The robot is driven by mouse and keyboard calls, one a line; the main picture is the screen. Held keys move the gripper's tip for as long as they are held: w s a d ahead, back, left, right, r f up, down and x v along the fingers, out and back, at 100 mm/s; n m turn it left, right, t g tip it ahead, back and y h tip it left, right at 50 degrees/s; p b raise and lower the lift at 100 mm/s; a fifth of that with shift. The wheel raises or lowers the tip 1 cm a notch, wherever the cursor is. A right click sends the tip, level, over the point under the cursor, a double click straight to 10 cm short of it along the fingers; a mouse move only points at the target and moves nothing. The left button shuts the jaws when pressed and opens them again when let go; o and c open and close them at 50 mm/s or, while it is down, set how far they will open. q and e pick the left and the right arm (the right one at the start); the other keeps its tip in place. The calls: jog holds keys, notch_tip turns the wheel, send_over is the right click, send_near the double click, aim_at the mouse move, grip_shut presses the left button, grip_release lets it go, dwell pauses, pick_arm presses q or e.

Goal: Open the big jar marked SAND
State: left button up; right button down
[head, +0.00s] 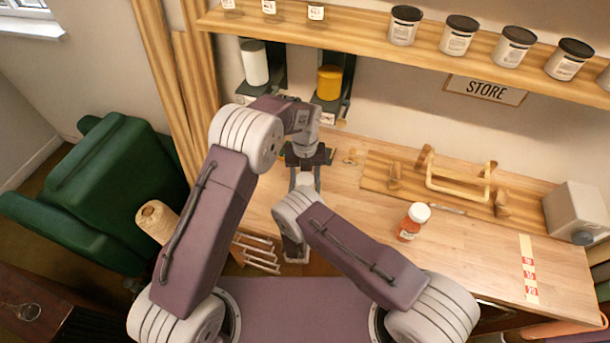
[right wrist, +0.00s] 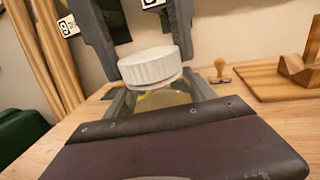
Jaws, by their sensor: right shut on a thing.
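In the right wrist view a jar with a ribbed white lid (right wrist: 150,66) stands upright just beyond my right gripper (right wrist: 160,100). The jar's clear body (right wrist: 163,97) has yellowish contents, and my right gripper is shut on it. No marking on it is readable. My left gripper (head: 306,155) comes down from above, its two grey fingers at either side of the lid. Whether they press on the lid is unclear.
A small orange jar with a white lid (head: 412,221) stands on the worktop (head: 465,245). A wooden rack (head: 455,185) is behind it and a grey box (head: 575,212) at the far right. Dark-lidded jars line the shelf (head: 350,38) above. A green chair (head: 105,195) is left.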

pick_arm(q)
jog(key=n, duration=0.6)
jog(key=shift+n, duration=0.4)
jog(key=shift+c, duration=0.4)
pick_arm(e)
jog(key=shift+s+f, duration=0.1)
jog(key=shift+f, duration=0.1)
pick_arm(q)
jog(key=n, duration=0.6)
jog(key=shift+n, duration=0.4)
jog(key=n, duration=0.9)
jog(key=shift+n, duration=0.4)
jog(key=n, duration=0.6)
jog(key=shift+r, duration=0.1)
jog(key=n, duration=0.7)
jog(key=shift+s, duration=0.1)
jog(key=n, duration=0.6)
jog(key=shift+n, duration=0.3)
jog(key=n, duration=1.1)
jog(key=shift+s, duration=0.1)
jog(key=shift+r, duration=0.25)
jog(key=shift+r, duration=0.9)
